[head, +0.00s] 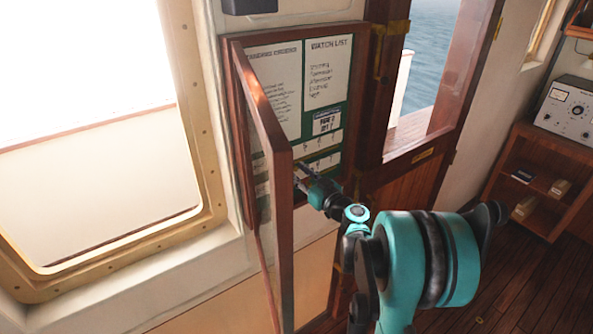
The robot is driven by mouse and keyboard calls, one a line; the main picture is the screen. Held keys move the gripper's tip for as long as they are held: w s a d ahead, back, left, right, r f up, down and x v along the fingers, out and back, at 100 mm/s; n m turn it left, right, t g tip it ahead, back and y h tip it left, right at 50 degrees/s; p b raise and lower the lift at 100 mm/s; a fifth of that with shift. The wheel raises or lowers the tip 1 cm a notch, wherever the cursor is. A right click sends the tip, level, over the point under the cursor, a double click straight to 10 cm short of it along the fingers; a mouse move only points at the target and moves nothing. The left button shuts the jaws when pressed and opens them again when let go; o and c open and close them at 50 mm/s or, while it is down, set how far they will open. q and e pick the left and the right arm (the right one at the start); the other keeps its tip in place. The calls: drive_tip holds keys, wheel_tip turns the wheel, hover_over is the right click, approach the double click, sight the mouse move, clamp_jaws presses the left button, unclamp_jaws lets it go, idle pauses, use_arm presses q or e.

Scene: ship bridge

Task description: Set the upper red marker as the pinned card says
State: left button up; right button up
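A wooden notice case (358,95) with a green backing hangs on the wall, its framed door (280,170) swung open towards me. A small white card with a dark header (326,121) is pinned low at the right; its lettering is too small to read surely. Below it are two pale strips, an upper one (321,141) and a lower one partly behind my gripper. I cannot make out a red marker on either. My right gripper (302,178) is at the bottom of the case, just right of the door's edge; its fingers are too small to judge. My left gripper is out of view.
Two sheets are in the case, one headed Watch List (326,72) and another (274,85) partly behind the door frame. A big window (212,150) is at the left, a wooden door (470,60) to the right, and shelves (545,185) with a grey instrument (570,108) at far right.

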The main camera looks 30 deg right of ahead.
drive_tip(key=shift+w, duration=0.25)
drive_tip(key=shift+s+d, duration=0.1)
drive_tip(key=shift+d, duration=0.15)
drive_tip(key=shift+a, duration=0.15)
clamp_jaws()
drive_tip(key=a, duration=0.3)
drive_tip(key=a+b, duration=0.1)
drive_tip(key=a, duration=0.2)
drive_tip(key=shift+s, duration=0.2)
unclamp_jaws()
drive_tip(key=shift+a, duration=0.1)
